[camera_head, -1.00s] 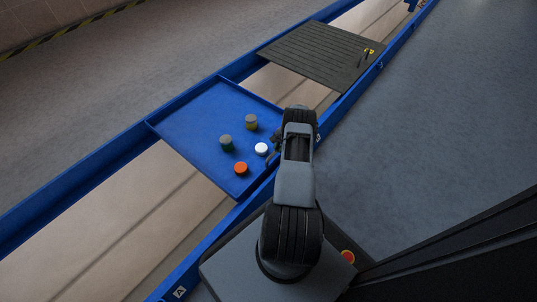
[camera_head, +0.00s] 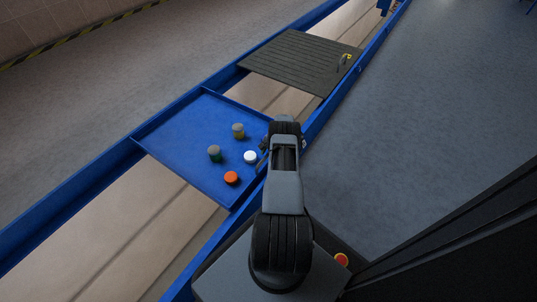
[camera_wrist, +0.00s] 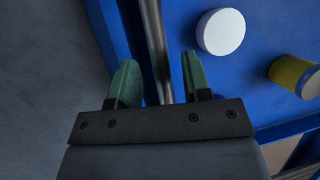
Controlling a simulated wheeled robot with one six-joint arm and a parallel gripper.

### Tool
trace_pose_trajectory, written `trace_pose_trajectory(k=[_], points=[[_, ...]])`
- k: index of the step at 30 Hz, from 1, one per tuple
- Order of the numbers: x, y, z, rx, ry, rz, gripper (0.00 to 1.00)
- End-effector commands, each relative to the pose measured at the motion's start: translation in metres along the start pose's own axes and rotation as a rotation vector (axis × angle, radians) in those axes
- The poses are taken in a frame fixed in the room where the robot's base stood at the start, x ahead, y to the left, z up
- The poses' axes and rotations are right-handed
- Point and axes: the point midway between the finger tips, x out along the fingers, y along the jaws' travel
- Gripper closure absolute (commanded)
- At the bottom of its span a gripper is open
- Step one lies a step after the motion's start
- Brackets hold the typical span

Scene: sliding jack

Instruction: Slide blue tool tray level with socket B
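The blue tool tray (camera_head: 180,137) sits on blue rails in the head view, with several small cylinders on it. My gripper is at the tray's right edge; its fingertips are hidden by my arm in that view. In the wrist view, my gripper (camera_wrist: 162,78) has its two green fingers apart, with a metal bar (camera_wrist: 155,40) running between them beside the blue tray (camera_wrist: 265,95). Gaps show between bar and fingers, so it looks open around the bar. Socket B's label is too small to read for certain.
The near rail (camera_head: 340,90) runs along the tray. Grey floor (camera_head: 440,110) is open to the right.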

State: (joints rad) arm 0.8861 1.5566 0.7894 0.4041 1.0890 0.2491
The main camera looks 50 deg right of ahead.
Motion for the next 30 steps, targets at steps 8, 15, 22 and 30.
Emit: trace_pose_trajectory(k=[8, 15, 22, 30], points=[[-0.006, -0.001, 0.0, 0.0, 0.001, -0.001, 0.56], [-0.049, -0.001, 0.001, 0.002, 0.003, -0.003, 0.56], [-0.095, 0.0, 0.001, 0.002, 0.002, -0.002, 0.56], [-0.129, 0.0, 0.0, 0.001, 0.001, -0.001, 0.56]])
